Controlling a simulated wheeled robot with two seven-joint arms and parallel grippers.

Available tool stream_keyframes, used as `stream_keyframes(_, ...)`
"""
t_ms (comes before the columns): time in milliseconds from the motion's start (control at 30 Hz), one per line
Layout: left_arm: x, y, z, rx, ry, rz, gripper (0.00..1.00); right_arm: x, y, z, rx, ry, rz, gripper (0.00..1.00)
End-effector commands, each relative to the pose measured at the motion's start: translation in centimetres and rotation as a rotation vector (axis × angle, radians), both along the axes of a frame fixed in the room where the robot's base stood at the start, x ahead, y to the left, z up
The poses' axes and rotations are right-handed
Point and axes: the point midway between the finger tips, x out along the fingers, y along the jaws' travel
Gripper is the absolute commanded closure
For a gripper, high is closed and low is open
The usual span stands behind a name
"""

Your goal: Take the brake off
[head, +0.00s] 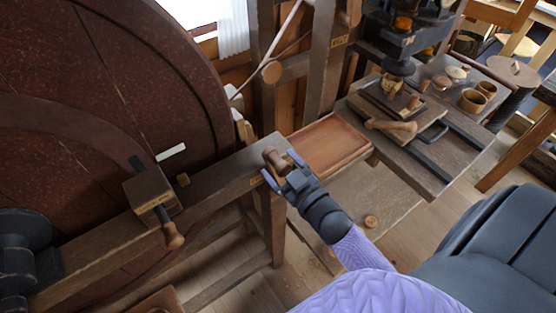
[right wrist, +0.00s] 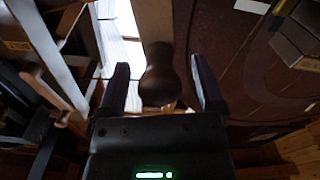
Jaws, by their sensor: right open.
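A large dark red-brown wheel (head: 130,80) fills the left of the head view. A wooden block (head: 152,192) with a dark metal rod and turned wooden handle (head: 172,236) sits on the beam beside the wheel. A turned wooden knob (head: 273,157) stands at the beam's right end. My right gripper (head: 282,169) is open at this knob, one finger on either side. In the right wrist view the knob (right wrist: 158,82) lies between the spread fingers, with gaps beside it. I cannot tell which part is the brake. My left gripper is not in view.
The wooden beam (head: 95,250) runs along the wheel. A shallow wooden tray (head: 330,145) lies just beyond my right gripper. A bench (head: 455,160) at right holds a press (head: 395,45), a wooden-handled tool (head: 390,127) and small turned cups (head: 472,100).

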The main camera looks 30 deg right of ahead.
Motion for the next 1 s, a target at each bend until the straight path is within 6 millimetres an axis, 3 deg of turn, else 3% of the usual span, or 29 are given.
stream_keyframes(133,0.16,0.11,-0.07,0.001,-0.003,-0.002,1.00,1.14,0.10,0.02,-0.001,-0.001,0.001,0.14)
stream_keyframes(367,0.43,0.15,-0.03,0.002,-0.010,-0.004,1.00,1.25,0.11,-0.01,-0.001,0.001,0.001,0.14)
stream_keyframes(467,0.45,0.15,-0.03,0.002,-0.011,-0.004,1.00,1.24,0.10,-0.01,-0.001,0.001,0.000,0.30)
stream_keyframes(800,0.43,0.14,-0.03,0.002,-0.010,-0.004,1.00,1.22,0.11,-0.01,-0.001,0.001,0.001,1.00)
stream_keyframes(1000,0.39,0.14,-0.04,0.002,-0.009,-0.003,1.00,1.22,0.11,-0.02,0.000,0.001,0.001,1.00)
